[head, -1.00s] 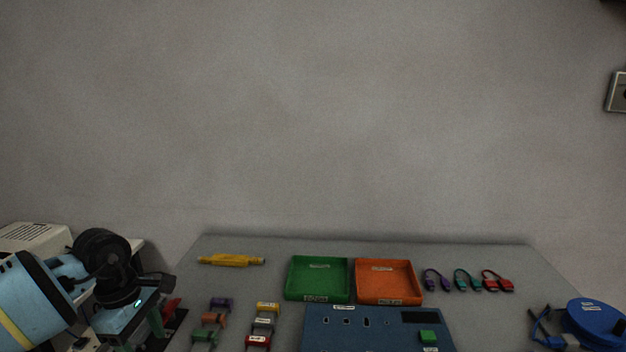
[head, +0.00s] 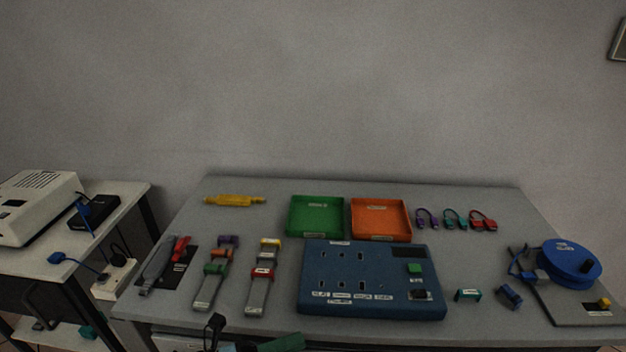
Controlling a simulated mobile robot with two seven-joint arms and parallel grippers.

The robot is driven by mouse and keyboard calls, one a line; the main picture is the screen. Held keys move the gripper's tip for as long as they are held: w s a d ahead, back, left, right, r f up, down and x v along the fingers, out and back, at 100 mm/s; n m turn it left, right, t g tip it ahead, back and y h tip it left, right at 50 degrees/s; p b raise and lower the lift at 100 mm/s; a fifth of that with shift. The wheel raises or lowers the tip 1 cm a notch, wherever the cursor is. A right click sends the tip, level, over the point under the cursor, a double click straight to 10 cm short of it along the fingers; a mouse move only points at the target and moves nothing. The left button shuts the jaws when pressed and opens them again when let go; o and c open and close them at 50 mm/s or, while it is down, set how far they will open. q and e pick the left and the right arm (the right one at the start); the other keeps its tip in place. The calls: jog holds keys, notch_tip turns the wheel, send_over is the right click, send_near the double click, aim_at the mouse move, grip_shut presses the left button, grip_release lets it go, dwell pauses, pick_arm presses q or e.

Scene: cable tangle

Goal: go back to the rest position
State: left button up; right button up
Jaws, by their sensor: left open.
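My right gripper is not in view. The grey table (head: 460,330) lies beyond the left gripper.
A blue panel (head: 372,270), a green tray (head: 316,232), an orange tray (head: 382,236) and a blue cable reel (head: 568,264) are on the table. A side table at left carries a white device (head: 38,205) and a black box (head: 94,212).

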pick_arm(q)
jog(key=s+a+f+n+t+y+p, duration=0.1)
jog(key=s+a+f+n+t+y, duration=0.35)
jog(key=n, duration=0.75)
jog(key=s+a+f+n+t+y+p, duration=0.15)
jog(key=a+f+n+t+y, duration=0.45)
jog(key=n, duration=0.6)
jog(key=s+a+f+n+g+y, duration=0.2)
jog(key=s+f+n, duration=0.1)
jog(key=s, duration=0.3)
jog(key=s+a+f+n+g+y+p, duration=0.1)
jog(key=s+f+n+g+y, duration=0.1)
jog(key=s, duration=0.4)
jog(key=s+a+f+n+g+y, duration=0.2)
jog(key=s+f+n+g, duration=0.1)
jog(key=s+n, duration=0.2)
jog(key=shift+s+a+f+n+g, duration=0.3)
jog(key=shift+s+f+g, duration=0.05)
jog(key=shift+s, duration=0.5)
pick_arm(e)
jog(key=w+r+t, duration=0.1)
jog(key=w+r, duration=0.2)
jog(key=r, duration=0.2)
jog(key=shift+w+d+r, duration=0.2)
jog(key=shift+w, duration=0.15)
